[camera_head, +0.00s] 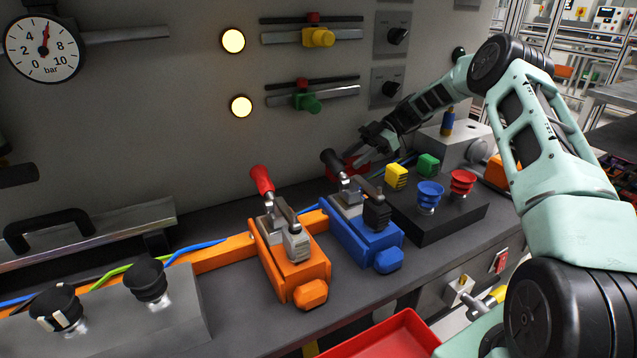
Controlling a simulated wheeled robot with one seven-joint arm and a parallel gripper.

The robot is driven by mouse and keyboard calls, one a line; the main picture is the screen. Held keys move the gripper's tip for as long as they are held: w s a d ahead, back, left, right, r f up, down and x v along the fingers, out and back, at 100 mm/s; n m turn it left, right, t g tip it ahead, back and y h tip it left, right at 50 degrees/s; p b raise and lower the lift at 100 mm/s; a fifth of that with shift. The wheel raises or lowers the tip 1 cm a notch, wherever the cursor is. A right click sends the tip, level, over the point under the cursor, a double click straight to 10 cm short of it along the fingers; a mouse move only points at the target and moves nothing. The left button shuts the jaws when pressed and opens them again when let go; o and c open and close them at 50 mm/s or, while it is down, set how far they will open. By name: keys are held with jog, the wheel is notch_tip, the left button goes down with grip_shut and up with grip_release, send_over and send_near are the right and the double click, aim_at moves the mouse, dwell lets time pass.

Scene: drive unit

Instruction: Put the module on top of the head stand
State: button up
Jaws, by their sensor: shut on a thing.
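My gripper (361,157) is at the back of the bench, behind the blue clamp unit, with its fingers pointing down and left. It is shut on a red block, the module (338,171), which is partly hidden by the fingers and the black clamp handle. I cannot tell whether the module touches the bench. A black block (434,226), which looks like the head stand, is right of and nearer than my gripper. It carries a blue head (429,195) and a red head (461,183) at the front, with a yellow block (396,177) and a green block (428,165) behind them.
A blue clamp unit (365,240) and an orange clamp unit (290,270) stand left of the black block. A grey box (195,320) with two black heads is at front left. The panel wall rises close behind my gripper. A red tray (385,340) is below the bench.

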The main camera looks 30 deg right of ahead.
aim_at(349, 161)
jog(key=x, duration=0.5)
jog(key=shift+a, duration=0.2)
jog(key=x, duration=0.2)
jog(key=p+x, duration=0.1)
jog(key=x, duration=0.1)
jog(key=shift+f, duration=0.35)
jog(key=o, duration=1.1)
jog(key=shift+f, duration=0.1)
jog(key=b+v, duration=0.1)
jog(key=v, duration=1.1)
